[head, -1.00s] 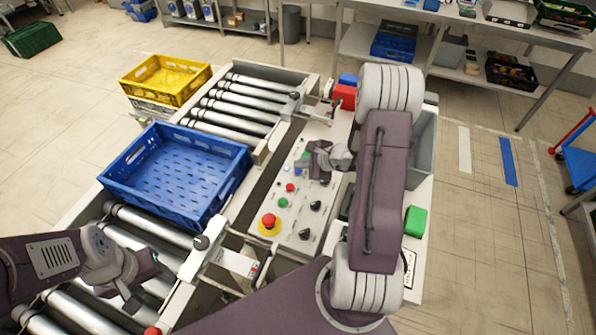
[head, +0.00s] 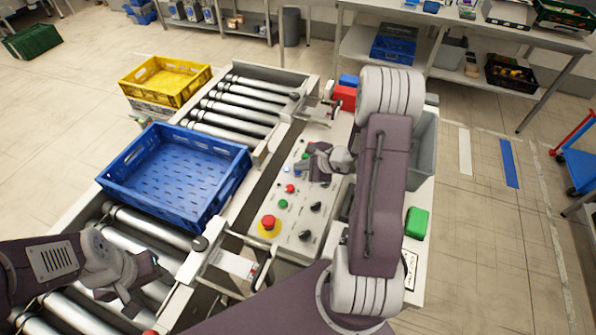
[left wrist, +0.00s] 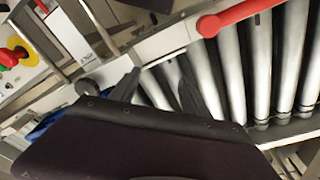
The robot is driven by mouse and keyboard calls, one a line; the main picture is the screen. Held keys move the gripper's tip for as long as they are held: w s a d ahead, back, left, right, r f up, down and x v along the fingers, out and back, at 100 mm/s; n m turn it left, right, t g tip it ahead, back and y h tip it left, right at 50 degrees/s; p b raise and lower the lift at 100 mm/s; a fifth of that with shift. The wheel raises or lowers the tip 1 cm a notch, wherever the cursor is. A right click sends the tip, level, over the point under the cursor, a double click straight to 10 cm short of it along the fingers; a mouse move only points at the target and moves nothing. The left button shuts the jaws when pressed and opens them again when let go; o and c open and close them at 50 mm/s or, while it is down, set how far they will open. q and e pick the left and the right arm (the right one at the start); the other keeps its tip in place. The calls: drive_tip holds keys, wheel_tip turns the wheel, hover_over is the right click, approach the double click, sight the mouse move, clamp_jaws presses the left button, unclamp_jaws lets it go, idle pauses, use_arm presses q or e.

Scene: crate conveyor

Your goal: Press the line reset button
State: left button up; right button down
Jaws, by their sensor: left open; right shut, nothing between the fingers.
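The control panel (head: 285,237) lies beside the conveyor. It carries a red mushroom button on a yellow ring (head: 268,222), a green button (head: 283,203), a smaller red button (head: 290,188), black knobs (head: 305,236) and a small pale blue one (head: 287,169). No readable label shows which is the line reset button. My right gripper (head: 306,167) is shut and empty, low over the panel's far part, hiding some of it; I cannot tell whether it touches. My left gripper (head: 141,297) is open and empty above the near rollers; its fingers show in the left wrist view (left wrist: 158,88).
A blue crate (head: 112,187) sits on the conveyor rollers (head: 150,226). A yellow crate (head: 165,98) stands at the far left. A red block (head: 344,97) and a green block (head: 416,222) lie near my right arm. A metal gate frame (head: 232,262) stands near the panel's front.

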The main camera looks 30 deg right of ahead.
sight(300, 173)
use_arm(q)
drive_tip(key=shift+f+b, duration=0.35)
drive_tip(key=shift+f, duration=0.05)
use_arm(e)
drive_tip(key=shift+f, duration=0.3)
use_arm(q)
drive_tip(key=shift+r, duration=0.1)
use_arm(e)
drive_tip(key=shift+r, duration=0.1)
use_arm(q)
drive_tip(key=shift+r+p, duration=0.4)
drive_tip(key=shift+p, duration=0.1)
use_arm(e)
drive_tip(key=shift+r, duration=0.8)
use_arm(q)
drive_tip(key=shift+r, duration=0.1)
use_arm(e)
drive_tip(key=shift+r, duration=0.15)
drive_tip(key=shift+r+p, duration=1.75)
drive_tip(key=shift+r, duration=0.7)
use_arm(q)
wheel_tip(300, 173, up, 3)
drive_tip(key=shift+r, duration=0.1)
use_arm(e)
drive_tip(key=shift+f, duration=0.1)
